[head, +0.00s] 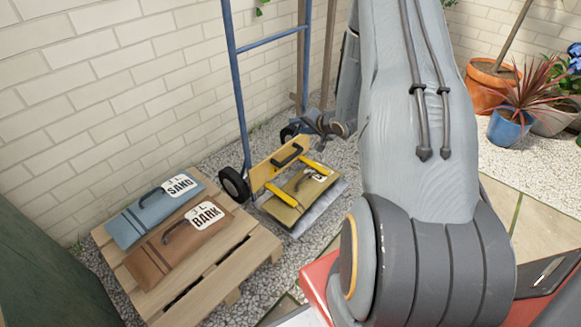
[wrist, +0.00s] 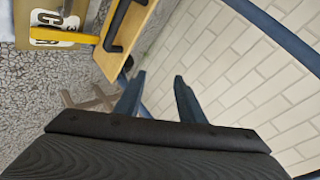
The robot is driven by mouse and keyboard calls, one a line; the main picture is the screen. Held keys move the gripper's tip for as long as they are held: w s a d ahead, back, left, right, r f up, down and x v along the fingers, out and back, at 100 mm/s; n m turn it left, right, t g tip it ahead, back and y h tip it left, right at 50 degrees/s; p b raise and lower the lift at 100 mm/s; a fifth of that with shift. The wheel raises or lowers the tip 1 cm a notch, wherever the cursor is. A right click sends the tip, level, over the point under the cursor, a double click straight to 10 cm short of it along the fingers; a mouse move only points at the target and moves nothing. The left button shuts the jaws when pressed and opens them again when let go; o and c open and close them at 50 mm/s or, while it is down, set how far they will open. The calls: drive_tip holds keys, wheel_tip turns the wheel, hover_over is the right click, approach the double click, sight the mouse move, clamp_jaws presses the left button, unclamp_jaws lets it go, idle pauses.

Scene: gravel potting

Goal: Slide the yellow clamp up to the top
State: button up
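The yellow clamp (head: 262,174) is a yellow crosspiece with a black handle (head: 287,154), low on the blue hand truck (head: 238,90). My gripper (wrist: 159,76) is open and empty, apart from the handle.
A wooden pallet (head: 255,250) holds a blue SAND bag (head: 150,210) and a brown BARK bag (head: 170,250). A white brick wall (head: 110,90) stands behind the truck. Potted plants, including a blue pot (head: 506,128), stand at right. Gravel surrounds the truck.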

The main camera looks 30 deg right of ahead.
drive_tip(key=m+t+y+b, duration=0.2)
drive_tip(key=b, duration=0.4)
approach(294, 157)
drive_tip(key=w+r, duration=0.3)
drive_tip(key=w, duration=0.1)
drive_tip(key=f+b, duration=0.1)
drive_tip(key=f, duration=0.1)
drive_tip(key=f+m+t+y+b, duration=0.1)
drive_tip(key=s+f+m+b, duration=0.1)
drive_tip(key=f, duration=0.1)
drive_tip(key=shift+s+a+f+t+y+b, duration=0.1)
drive_tip(key=shift+f+t+y+b, duration=0.2)
drive_tip(key=shift+y, duration=0.1)
drive_tip(key=shift+f, duration=0.1)
drive_tip(key=b+x, duration=0.3)
drive_tip(key=x, duration=0.4)
drive_tip(key=shift+w+a, duration=0.1)
drive_tip(key=shift+w, duration=0.15)
drive_tip(key=shift+c, duration=0.2)
clamp_jaws()
